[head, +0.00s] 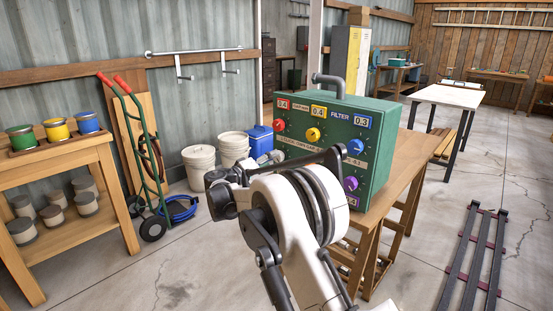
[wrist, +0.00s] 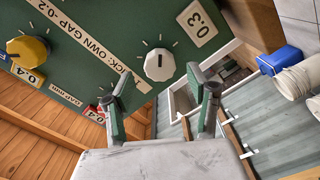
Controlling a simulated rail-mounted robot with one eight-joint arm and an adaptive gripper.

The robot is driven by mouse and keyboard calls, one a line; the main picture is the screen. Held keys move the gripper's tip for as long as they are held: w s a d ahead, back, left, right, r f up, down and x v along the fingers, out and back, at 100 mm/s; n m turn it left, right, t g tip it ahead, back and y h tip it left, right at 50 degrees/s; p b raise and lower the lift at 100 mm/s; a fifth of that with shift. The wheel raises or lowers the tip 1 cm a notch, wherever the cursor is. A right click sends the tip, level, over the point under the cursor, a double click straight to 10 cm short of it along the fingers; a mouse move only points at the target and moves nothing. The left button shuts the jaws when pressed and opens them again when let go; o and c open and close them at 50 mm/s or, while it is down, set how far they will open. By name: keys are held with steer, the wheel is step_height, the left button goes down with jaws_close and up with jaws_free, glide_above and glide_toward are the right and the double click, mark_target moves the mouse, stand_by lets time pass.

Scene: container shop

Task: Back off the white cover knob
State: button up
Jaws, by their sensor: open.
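The white cover knob (wrist: 159,65) shows in the wrist view on the green panel box (wrist: 92,70), with a dark pointer line on its face and tick marks around it. My gripper (wrist: 160,86) is open, with one finger to each side of the knob in the picture. The fingers look apart from the knob, but I cannot tell the gap in depth. In the head view my arm stands in front of the green panel box (head: 362,178) and hides its lower left; the white knob and my fingertips cannot be made out there.
A yellow knob (head: 313,134), red knob (head: 279,125), blue knob (head: 355,147) and purple knob (head: 350,183) sit on the same panel. The box stands on a wooden table (head: 414,160). Buckets (head: 199,163) and a hand truck (head: 150,180) stand to the left.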

steer(key=v, duration=0.7)
steer(key=s+d+r+g+y+p, duration=0.15)
steer(key=s+d+r, duration=0.25)
steer(key=d, duration=0.4)
steer(key=s+d+r+g+y, duration=0.1)
steer(key=s+d+r+g, duration=0.2)
steer(key=d, duration=0.4)
steer(key=s+d+r+g+y+p, duration=0.1)
steer(key=s+d+r, duration=0.35)
steer(key=d, duration=0.35)
steer(key=s+d+r+m+g+y+p, duration=0.15)
steer(key=s+d, duration=0.45)
steer(key=s, duration=0.6)
steer(key=s+d+r+m+g+y+p, duration=0.15)
steer(key=s+d, duration=0.45)
steer(key=s, duration=0.6)
steer(key=s+f+y+p, duration=0.1)
steer(key=s+f+y, duration=0.1)
steer(key=s, duration=0.5)
steer(key=s+f+t+y+p, duration=0.1)
steer(key=s+f+y, duration=0.1)
steer(key=s, duration=0.6)
steer(key=shift+s+f+m, duration=0.2)
steer(key=shift+f+m, duration=0.2)
steer(key=shift+f, duration=0.45)
